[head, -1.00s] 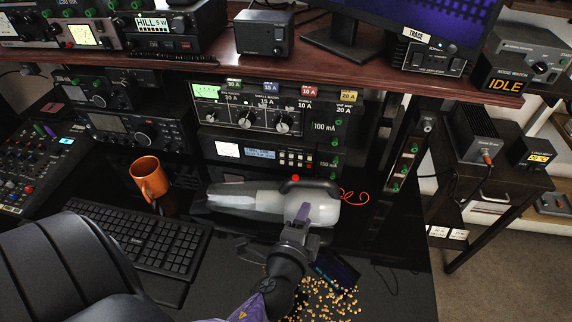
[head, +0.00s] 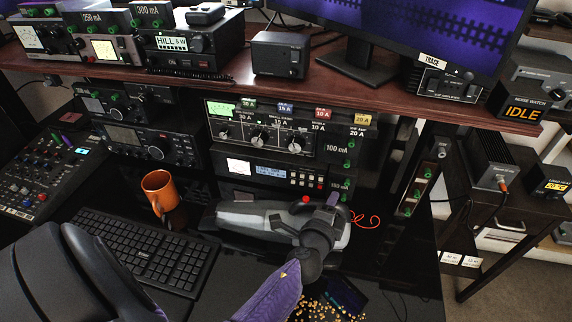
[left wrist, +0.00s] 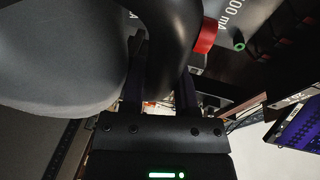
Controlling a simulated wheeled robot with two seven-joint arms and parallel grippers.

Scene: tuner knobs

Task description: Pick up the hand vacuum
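The hand vacuum (head: 243,216) has a grey body and a dark handle. In the head view it lies lengthwise on the black desk, below the stacked radio gear. My left gripper (head: 331,203) is at the vacuum's right part, by the handle. In the left wrist view the grey body (left wrist: 60,65) fills the upper left, and the black handle (left wrist: 172,45) runs down between the fingers of my left gripper (left wrist: 161,80). The fingers are apart on either side of the handle; firm contact does not show. My gripper hides part of the handle in the head view. My right gripper is out of view.
An orange mug (head: 160,192) and a black keyboard (head: 143,252) are left of the vacuum. Small yellowish bits (head: 318,308) and a dark phone-like slab (head: 346,294) lie in front. A wooden shelf (head: 215,75) with equipment overhangs behind. A red cable (head: 367,219) lies at right.

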